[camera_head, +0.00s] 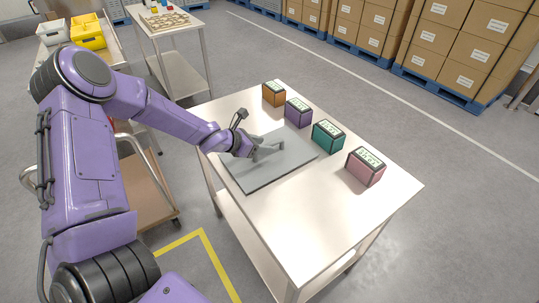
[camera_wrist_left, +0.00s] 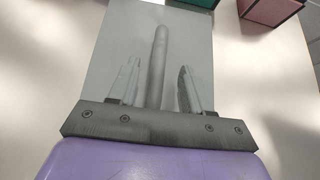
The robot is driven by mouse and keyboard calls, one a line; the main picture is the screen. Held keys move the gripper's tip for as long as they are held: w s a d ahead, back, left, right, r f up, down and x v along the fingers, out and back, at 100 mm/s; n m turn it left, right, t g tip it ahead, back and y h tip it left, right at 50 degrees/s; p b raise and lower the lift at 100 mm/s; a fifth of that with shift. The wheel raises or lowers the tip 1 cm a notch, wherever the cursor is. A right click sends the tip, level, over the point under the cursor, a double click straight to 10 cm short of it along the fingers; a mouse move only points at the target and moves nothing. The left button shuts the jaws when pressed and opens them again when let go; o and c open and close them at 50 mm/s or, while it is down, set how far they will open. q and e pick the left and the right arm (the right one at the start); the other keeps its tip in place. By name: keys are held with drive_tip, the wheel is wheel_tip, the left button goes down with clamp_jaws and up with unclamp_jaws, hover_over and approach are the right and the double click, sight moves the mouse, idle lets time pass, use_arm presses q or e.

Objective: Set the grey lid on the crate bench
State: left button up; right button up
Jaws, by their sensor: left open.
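The grey lid (camera_head: 298,158) lies flat on the near white table (camera_head: 330,235); it is a square plate with a raised bar handle (camera_head: 270,150). In the left wrist view the lid (camera_wrist_left: 112,38) fills the middle, with the handle (camera_wrist_left: 160,50) standing out between the fingers. My left gripper (camera_head: 257,150) is open at the handle. Its fingers (camera_wrist_left: 160,72) lie one on each side of the handle, with a gap on both sides. My right gripper is not in view. A bench (camera_head: 98,75) at the far left bears yellow and white crates.
Orange (camera_head: 273,93), purple (camera_head: 298,112), teal (camera_head: 328,136) and pink (camera_head: 365,167) boxes stand along the table's far right side. Another table (camera_head: 150,28) with a lattice piece stands behind. Pallets of cartons (camera_head: 430,45) line the back. The table's front is clear.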

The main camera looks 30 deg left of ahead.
use_arm(q)
drive_tip(key=p+x, duration=0.1)
drive_tip(key=x, duration=0.3)
drive_tip(key=shift+w, duration=0.15)
clamp_jaws()
drive_tip(key=shift+r, duration=0.1)
